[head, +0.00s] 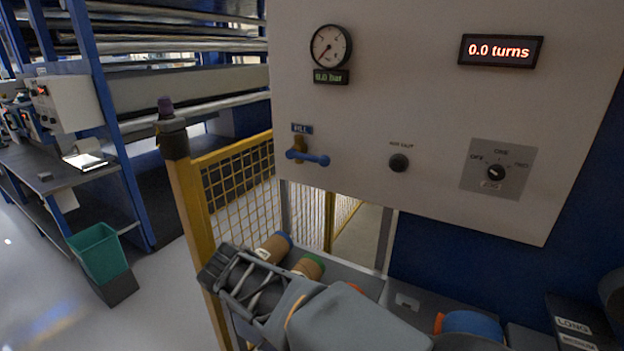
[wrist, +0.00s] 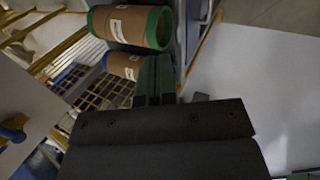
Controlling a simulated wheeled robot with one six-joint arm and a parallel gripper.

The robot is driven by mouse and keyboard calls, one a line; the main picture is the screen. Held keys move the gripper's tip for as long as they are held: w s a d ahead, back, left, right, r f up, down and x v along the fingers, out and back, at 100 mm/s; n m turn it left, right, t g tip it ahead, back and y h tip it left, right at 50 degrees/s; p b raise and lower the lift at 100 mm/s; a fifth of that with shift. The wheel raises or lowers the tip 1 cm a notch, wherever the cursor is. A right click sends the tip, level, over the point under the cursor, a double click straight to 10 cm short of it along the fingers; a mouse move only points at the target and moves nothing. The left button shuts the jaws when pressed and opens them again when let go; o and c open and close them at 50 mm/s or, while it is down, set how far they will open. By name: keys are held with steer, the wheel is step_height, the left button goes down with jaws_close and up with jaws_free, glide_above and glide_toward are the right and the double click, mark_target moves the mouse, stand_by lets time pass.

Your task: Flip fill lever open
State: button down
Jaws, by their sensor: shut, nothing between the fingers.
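The fill lever (head: 308,157) is a blue handle on a brass valve under the FILL label (head: 302,128), at the lower left of the pale panel. Its handle lies roughly level, its longer end pointing right. A blue and brass part at the left edge of the wrist view looks like the same lever (wrist: 12,132). My gripper (head: 212,268) is below and left of the lever in the head view, clearly apart from it. Its dark fingers (wrist: 155,78) are together and empty in the wrist view.
The panel carries a pressure gauge (head: 331,46) reading 0.0 bar, a black knob (head: 399,162), a selector switch (head: 496,172) and a 0.0 turns display (head: 500,51). A yellow fence post (head: 190,220) stands left. Cardboard cores (head: 273,247) (wrist: 130,26) lie close to my gripper.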

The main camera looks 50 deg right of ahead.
mark_target(308, 158)
steer(key=w+d+r+n+g+h+b, duration=0.1)
steer(key=d+n+g+h+b, duration=0.2)
steer(key=d, duration=0.4)
steer(key=w+d+n+h+b, duration=0.1)
steer(key=w+d+n+h, duration=0.1)
steer(key=d+h, duration=0.45)
steer(key=w+d+r+n+t+h+b, duration=0.3)
steer(key=w+d+n+t+h, duration=0.4)
steer(key=n, duration=0.5)
steer(key=shift+w+d+r+n+t+h+b, duration=0.35)
steer(key=shift+w+h+b, duration=0.6)
steer(key=shift+w, duration=0.95)
steer(key=shift+a+p, duration=0.1)
steer(key=shift+p, duration=0.2)
steer(key=w+d+r+p, duration=0.2)
steer(key=d+r, duration=0.6)
steer(key=r, duration=0.1)
steer(key=shift+d+r+p, duration=0.25)
steer(key=shift+d+p, duration=0.15)
steer(key=shift+w+r, duration=0.1)
steer(key=shift+w, duration=0.05)
